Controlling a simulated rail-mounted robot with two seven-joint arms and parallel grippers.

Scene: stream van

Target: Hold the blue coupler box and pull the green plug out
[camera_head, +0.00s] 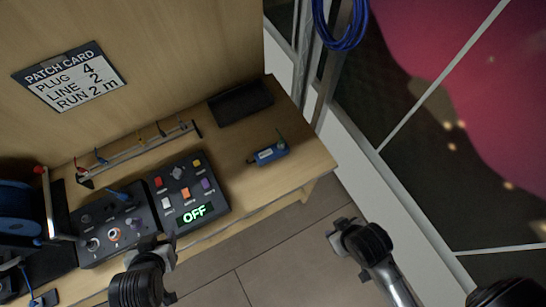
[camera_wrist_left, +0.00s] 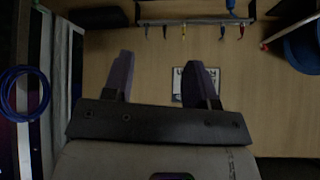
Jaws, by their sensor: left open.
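The blue coupler box (camera_head: 270,153) lies on the wooden bench near its right end in the head view. My right gripper (camera_head: 348,234) is beyond the bench's front edge, below and right of the box. Its jaw opening is unclear.
A control panel reading OFF (camera_head: 194,213) and a knob box (camera_head: 110,228) stand left of the coupler box. A dark tray (camera_head: 240,102) lies behind it. A rack with hanging plugs (camera_head: 135,152) is along the back. Bare bench surrounds the coupler box.

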